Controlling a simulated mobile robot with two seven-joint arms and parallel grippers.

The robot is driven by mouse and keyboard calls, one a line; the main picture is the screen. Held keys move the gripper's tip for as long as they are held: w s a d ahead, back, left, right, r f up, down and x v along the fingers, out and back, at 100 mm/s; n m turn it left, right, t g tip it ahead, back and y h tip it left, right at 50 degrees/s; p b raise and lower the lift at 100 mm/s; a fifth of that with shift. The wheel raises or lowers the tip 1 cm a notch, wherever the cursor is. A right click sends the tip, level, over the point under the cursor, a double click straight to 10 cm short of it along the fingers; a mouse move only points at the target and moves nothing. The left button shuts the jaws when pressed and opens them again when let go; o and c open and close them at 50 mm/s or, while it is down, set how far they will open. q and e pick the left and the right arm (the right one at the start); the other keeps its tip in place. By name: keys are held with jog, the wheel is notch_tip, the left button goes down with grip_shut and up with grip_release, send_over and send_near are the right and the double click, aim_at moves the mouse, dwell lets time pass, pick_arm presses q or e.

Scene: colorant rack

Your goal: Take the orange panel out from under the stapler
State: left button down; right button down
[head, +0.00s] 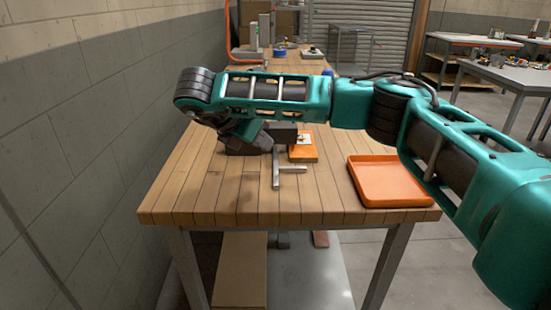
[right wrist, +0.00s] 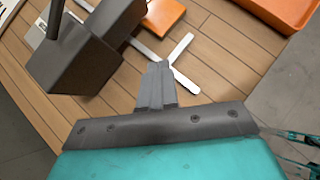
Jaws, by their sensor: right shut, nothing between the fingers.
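The orange panel (head: 303,153) lies on the wooden table and also shows at the top of the right wrist view (right wrist: 165,14). A dark grey block (head: 283,133) stands beside it, large in the right wrist view (right wrist: 75,55); I cannot tell if it is the stapler. A silver T-shaped bar (head: 276,180) lies in front, and its arms show beyond my fingertips (right wrist: 187,82). My right gripper (head: 266,143) is shut and empty, its fingers together (right wrist: 157,85) near the bar; contact cannot be told. My left gripper is not in view.
An orange tray (head: 385,188) sits at the table's right front corner, below my right arm. A grey block wall (head: 90,120) runs along the left. The table's front left (head: 200,195) is bare. Equipment (head: 258,30) stands at the far end.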

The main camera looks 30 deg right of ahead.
aim_at(295, 153)
jog(key=b+x, duration=0.1)
jog(key=x, duration=0.8)
jog(key=shift+d, duration=0.1)
jog(key=shift+d, duration=0.1)
jog(key=d, duration=0.1)
jog(key=w+d+b, duration=0.1)
jog(key=shift+d+f, duration=0.15)
jog(key=shift+d, duration=0.2)
